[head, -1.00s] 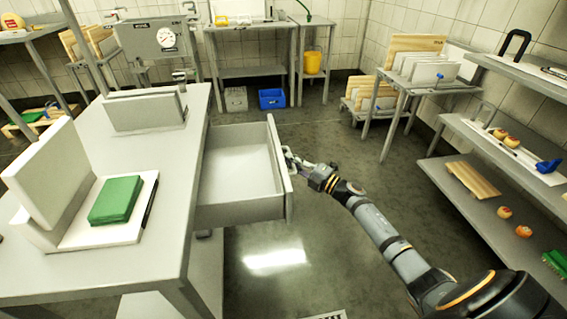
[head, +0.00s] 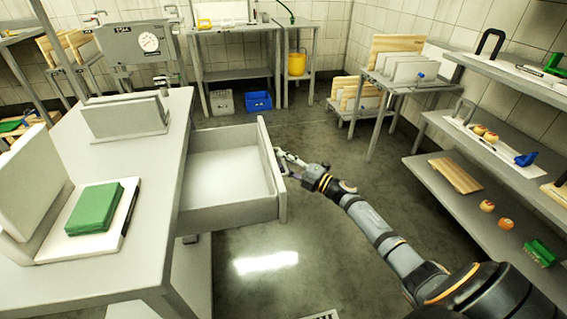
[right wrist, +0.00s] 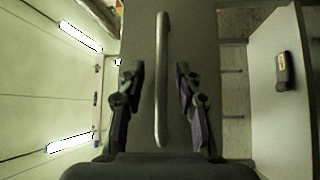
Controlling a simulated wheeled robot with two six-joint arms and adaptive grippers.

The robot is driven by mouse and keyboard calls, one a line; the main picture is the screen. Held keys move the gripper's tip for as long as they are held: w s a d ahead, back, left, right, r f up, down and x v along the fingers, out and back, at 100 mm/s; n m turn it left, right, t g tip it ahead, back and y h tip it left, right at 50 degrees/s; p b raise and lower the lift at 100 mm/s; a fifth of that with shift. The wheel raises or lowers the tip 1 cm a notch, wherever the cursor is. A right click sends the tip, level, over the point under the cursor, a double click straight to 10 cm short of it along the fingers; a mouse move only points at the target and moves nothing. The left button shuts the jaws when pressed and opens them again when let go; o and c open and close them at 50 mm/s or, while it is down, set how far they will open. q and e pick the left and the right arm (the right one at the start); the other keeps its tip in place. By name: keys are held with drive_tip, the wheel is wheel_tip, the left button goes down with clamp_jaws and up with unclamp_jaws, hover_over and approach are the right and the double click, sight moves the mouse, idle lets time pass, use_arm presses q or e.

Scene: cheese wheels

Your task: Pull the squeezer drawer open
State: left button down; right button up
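The drawer (head: 232,213) is a grey box under the worktop, standing well open and empty. Its front panel (head: 271,180) faces right in the head view. My right gripper (head: 281,162) is at the outer side of this panel, by the handle. In the right wrist view, the bar handle (right wrist: 162,85) runs between the two fingers of my right gripper (right wrist: 157,68). The fingers stand apart, with a visible gap to the handle on each side. My left gripper is not in view.
The worktop (head: 150,215) carries a green block (head: 94,207) on a white board and a grey holder (head: 125,116). Shelves (head: 430,190) stand on the right, and a small rack table (head: 390,85) is behind. The floor (head: 330,235) right of the drawer is clear.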

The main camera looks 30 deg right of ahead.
drive_tip(key=v, duration=1.2)
drive_tip(key=shift+r, duration=0.2)
drive_tip(key=shift+a, duration=0.1)
